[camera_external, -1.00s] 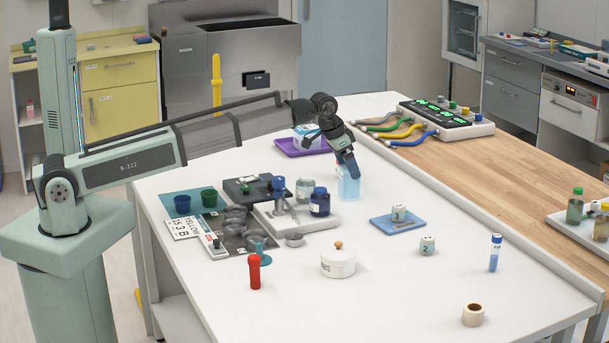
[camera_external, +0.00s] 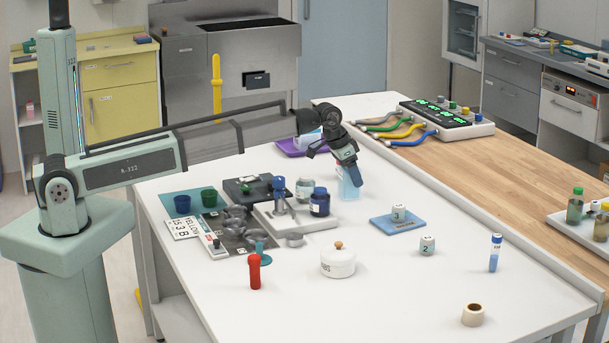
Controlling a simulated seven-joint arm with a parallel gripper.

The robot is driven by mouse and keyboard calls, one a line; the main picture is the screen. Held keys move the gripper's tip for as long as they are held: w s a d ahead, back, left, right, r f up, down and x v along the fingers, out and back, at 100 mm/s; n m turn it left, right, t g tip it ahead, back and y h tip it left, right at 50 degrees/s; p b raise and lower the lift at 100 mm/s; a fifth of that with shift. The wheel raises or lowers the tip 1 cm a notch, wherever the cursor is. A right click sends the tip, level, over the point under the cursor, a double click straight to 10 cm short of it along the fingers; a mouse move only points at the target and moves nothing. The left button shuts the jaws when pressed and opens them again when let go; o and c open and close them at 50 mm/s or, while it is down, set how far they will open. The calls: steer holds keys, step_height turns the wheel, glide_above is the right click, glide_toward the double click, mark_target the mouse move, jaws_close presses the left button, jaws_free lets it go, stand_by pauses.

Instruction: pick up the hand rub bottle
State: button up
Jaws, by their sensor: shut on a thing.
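The hand rub bottle (camera_external: 346,190) is a clear, light-blue bottle. It stands upright on the white table, behind and right of the dark blue-lidded jar. My gripper (camera_external: 355,178) points down at the bottle from above and is shut on it. The gripper's fingers hide the bottle's upper part.
A white tray (camera_external: 331,221) with a dark blue jar (camera_external: 320,202) and a grey-lidded jar (camera_external: 304,189) is close on the left. A purple tray (camera_external: 287,147) lies behind. A blue mat (camera_external: 387,224) with a white block is front right.

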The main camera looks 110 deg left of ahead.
steer(key=c, duration=0.4)
steer(key=shift+c, duration=0.2)
